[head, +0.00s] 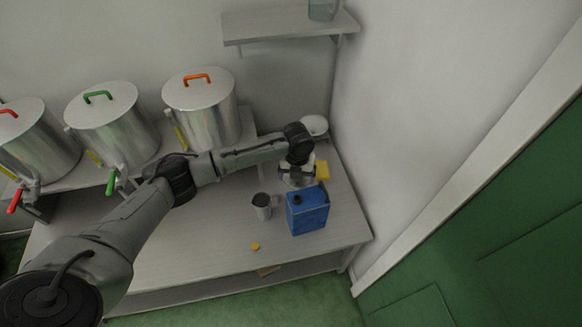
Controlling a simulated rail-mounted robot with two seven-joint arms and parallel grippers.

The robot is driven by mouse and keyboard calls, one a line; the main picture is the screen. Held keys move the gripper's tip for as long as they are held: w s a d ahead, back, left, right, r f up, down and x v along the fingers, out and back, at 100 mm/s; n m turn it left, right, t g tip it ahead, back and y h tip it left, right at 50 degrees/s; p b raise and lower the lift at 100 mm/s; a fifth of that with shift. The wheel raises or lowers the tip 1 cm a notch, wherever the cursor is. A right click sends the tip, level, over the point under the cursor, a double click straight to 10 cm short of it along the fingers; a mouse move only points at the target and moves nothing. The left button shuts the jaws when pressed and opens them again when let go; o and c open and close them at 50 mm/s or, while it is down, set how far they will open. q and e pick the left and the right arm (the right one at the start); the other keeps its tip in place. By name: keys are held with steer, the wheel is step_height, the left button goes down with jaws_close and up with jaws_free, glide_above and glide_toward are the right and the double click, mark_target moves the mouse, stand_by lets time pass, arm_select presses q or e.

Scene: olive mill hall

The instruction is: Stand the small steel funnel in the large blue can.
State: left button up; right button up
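The large blue can (307,213) stands upright on the lower table near its right end. A dark round spot, perhaps its opening, shows on its top at the left. My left arm reaches across from the lower left. Its gripper (296,177) points down just behind the can, and its fingers are too small and covered to read. A pale, shiny shape shows at the gripper; I cannot tell whether it is the small steel funnel or part of the gripper. No other funnel can be made out. My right gripper is not in view.
A steel mug (262,207) stands left of the can. A yellow cap (255,246) lies in front. A yellow block (322,170) and a white round thing (314,125) are behind. Lidded steel drums (201,112) line the back. The table front left (190,250) is clear.

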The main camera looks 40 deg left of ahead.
mark_target(297, 182)
arm_select(q)
steer(key=shift+w+m, duration=0.15)
steer(key=shift+m, duration=0.75)
steer(key=shift+d+m, duration=0.1)
steer(key=shift+m, duration=0.5)
steer(key=shift+f, duration=0.1)
step_height(297, 182, down, 4)
steer(key=b, duration=0.5)
steer(key=shift+f, duration=0.25)
steer(key=shift+f, duration=0.6)
steer(key=shift+f, duration=0.2)
steer(key=shift+f+p, duration=0.1)
steer(key=shift+p, duration=0.45)
